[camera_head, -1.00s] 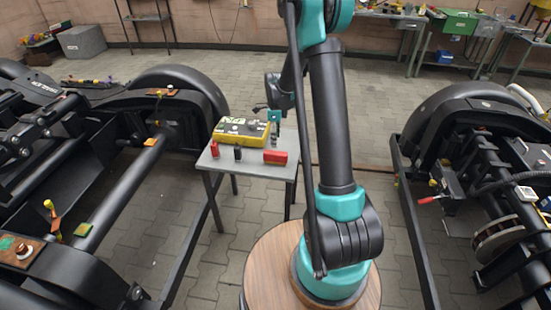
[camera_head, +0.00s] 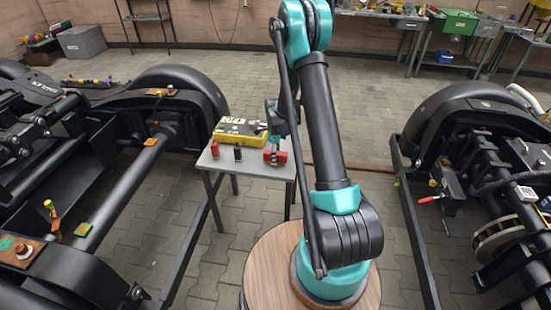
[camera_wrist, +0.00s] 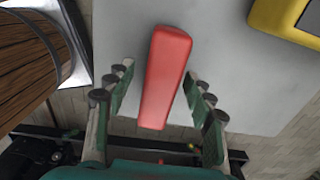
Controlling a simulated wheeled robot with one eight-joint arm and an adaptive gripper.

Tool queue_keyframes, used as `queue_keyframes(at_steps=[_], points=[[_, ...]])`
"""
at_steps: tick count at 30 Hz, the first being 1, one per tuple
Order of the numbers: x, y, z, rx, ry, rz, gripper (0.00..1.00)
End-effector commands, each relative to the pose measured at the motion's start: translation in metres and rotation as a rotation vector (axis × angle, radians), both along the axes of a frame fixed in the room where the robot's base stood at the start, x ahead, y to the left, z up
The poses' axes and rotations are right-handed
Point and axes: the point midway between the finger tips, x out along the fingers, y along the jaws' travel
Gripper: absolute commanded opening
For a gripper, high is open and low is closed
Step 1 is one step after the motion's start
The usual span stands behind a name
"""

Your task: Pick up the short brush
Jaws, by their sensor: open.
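A red, smooth, tapered object (camera_wrist: 165,75) lies on the small grey table (camera_wrist: 225,60) in the wrist view. No bristles show on it, so I cannot tell if it is the short brush. My gripper (camera_wrist: 158,72) is open, with one finger on each side of the red object and a gap on both sides. In the head view my gripper (camera_head: 275,153) is low over the table's right part, partly covering the red object (camera_head: 283,157). A smaller red item (camera_head: 214,149) and a black item (camera_head: 238,153) stand to its left.
A yellow and black case (camera_head: 240,130) lies behind these items on the table; its corner shows in the wrist view (camera_wrist: 268,14). Black bogies stand left (camera_head: 130,170) and right (camera_head: 480,140). A round wooden top (camera_head: 270,262) is in front.

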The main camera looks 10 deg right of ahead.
Motion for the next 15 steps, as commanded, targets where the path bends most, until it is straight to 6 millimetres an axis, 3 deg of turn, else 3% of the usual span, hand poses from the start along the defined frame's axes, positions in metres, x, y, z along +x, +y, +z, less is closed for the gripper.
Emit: queue_keyframes(at_steps=[6, 15], points=[[0.0000, 0.0000, -0.0002, 0.000, 0.000, 0.000, 0.51], [0.0000, 0.0000, 0.0000, 0.000, 0.000, 0.000, 0.14]])
